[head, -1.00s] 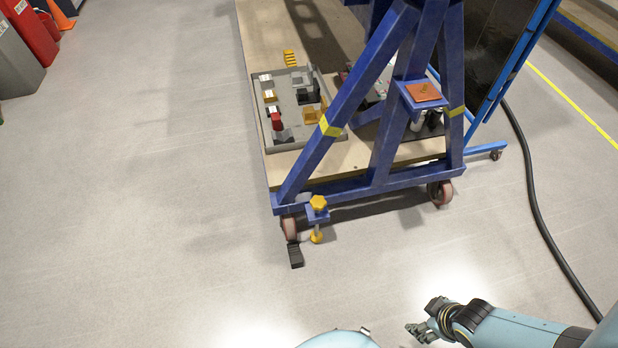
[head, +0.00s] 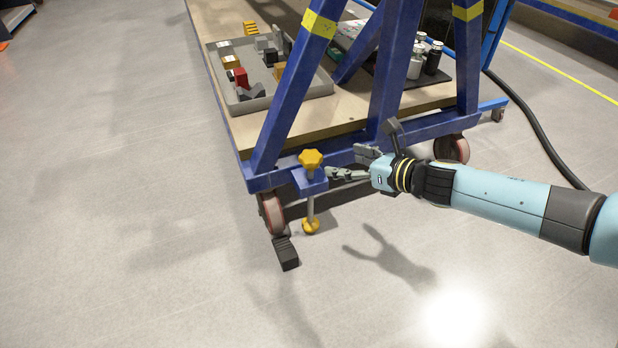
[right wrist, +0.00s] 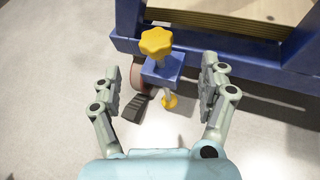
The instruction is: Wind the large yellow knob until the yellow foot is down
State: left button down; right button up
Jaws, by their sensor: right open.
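The large yellow knob (head: 311,159) sits on top of a blue bracket (head: 309,181) at the corner of the blue wheeled frame. A metal rod runs down from the bracket to the yellow foot (head: 310,226), close to the floor; whether it touches I cannot tell. My right gripper (head: 342,163) is open and empty, just right of the knob. In the right wrist view the knob (right wrist: 157,42) is ahead of and between the open fingers, with the foot (right wrist: 170,101) below it. My left gripper is not in view.
A caster wheel (head: 271,213) and a black pedal (head: 285,253) are left of the foot. The blue frame's lower beam (head: 345,157) runs behind my gripper. A grey tray (head: 225,88) of parts lies on the wooden shelf. The floor in front is clear.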

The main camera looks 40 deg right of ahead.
aim_at(313, 157)
jog(key=shift+n, duration=0.8)
jog(key=b+x, duration=0.1)
jog(key=x, duration=0.6)
jog(key=b+x, duration=0.1)
jog(key=x, duration=0.2)
jog(key=shift+w+a+f+b, duration=0.2)
jog(key=shift+a+f+b, duration=0.05)
jog(key=shift+a+b, duration=0.15)
jog(key=shift+w+a, duration=0.1)
jog(key=shift+w, duration=0.35)
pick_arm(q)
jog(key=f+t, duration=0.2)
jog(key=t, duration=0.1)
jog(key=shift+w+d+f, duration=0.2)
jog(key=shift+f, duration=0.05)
pick_arm(e)
jog(key=c, duration=1.1)
